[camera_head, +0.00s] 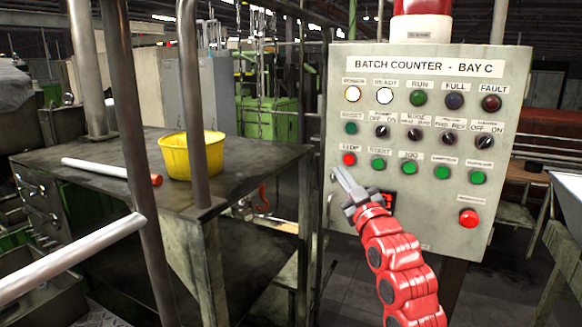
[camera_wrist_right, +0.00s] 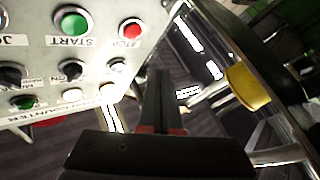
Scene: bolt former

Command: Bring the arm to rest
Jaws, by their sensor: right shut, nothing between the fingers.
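My right gripper (camera_head: 345,183) is shut and empty, on the end of my red right arm. In the head view it is in front of the lower left part of the grey control panel (camera_head: 430,240), just below the red stop button (camera_head: 348,159). The wrist view shows the closed fingers (camera_wrist_right: 161,95) pointing past the edge of the panel, beside the stop button (camera_wrist_right: 131,28) and the green start button (camera_wrist_right: 72,20). I cannot tell whether the fingertips touch the panel. My left gripper is not in view.
A dark metal bench (camera_head: 110,183) at left holds a yellow bucket (camera_head: 178,160) and a white tube with an orange end (camera_head: 95,168). Upright metal posts (camera_head: 190,80) stand before it. A large red button (camera_head: 469,218) sits low on the panel. White power and ready lamps (camera_head: 384,95) are lit.

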